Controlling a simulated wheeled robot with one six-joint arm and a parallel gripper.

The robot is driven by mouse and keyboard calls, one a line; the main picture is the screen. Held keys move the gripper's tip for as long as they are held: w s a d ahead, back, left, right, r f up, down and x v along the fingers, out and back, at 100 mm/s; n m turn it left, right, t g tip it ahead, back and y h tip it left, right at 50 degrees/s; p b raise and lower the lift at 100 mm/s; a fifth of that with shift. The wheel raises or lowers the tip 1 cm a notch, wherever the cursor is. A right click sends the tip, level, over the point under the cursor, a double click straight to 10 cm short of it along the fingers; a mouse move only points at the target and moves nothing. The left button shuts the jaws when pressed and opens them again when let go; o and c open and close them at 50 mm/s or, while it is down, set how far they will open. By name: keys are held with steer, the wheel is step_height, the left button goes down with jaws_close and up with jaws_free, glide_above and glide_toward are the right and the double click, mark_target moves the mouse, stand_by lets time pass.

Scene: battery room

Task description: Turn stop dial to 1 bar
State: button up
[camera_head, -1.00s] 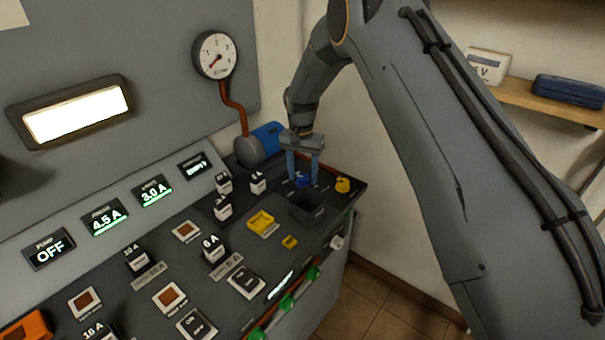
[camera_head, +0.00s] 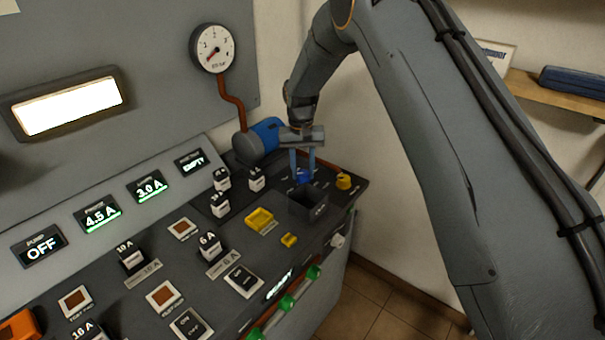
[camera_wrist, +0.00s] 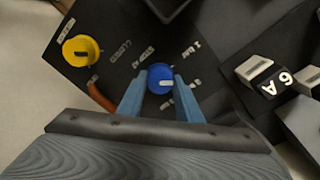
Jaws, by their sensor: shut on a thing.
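The stop dial is a small round blue knob (camera_wrist: 160,79) with a pale pointer mark, set in the dark panel among printed labels. It also shows at the panel's far right end in the head view (camera_head: 304,176). My gripper (camera_wrist: 159,90) points down at the panel with its blue fingers on either side of the knob, shut on it. In the wrist view the pointer mark lies roughly level, toward the right side of the knob. One label at its upper right seems to read 1 bar. The pressure gauge (camera_head: 214,48) on the wall panel has a red needle pointing lower left.
A yellow knob (camera_head: 344,181) stands close to the right of the blue one. A dark open box (camera_head: 308,204) lies just in front. Several white-topped blocks, one marked 6 A (camera_head: 209,246), stand to the left. A blue cylinder (camera_head: 267,132) is behind.

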mark_target(303, 173)
steer(key=n+b, duration=0.1)
steer(key=n, duration=0.2)
steer(key=shift+n+b, duration=0.35)
steer(key=shift+n, duration=0.05)
steer(key=shift+n+b, duration=0.7)
steer(key=shift+n, duration=1.3)
steer(key=o, duration=1.1)
steer(key=shift+c, duration=0.2)
steer(key=shift+r+b, duration=1.1)
steer(key=shift+r, duration=2.85)
steer(key=shift+s, duration=0.1)
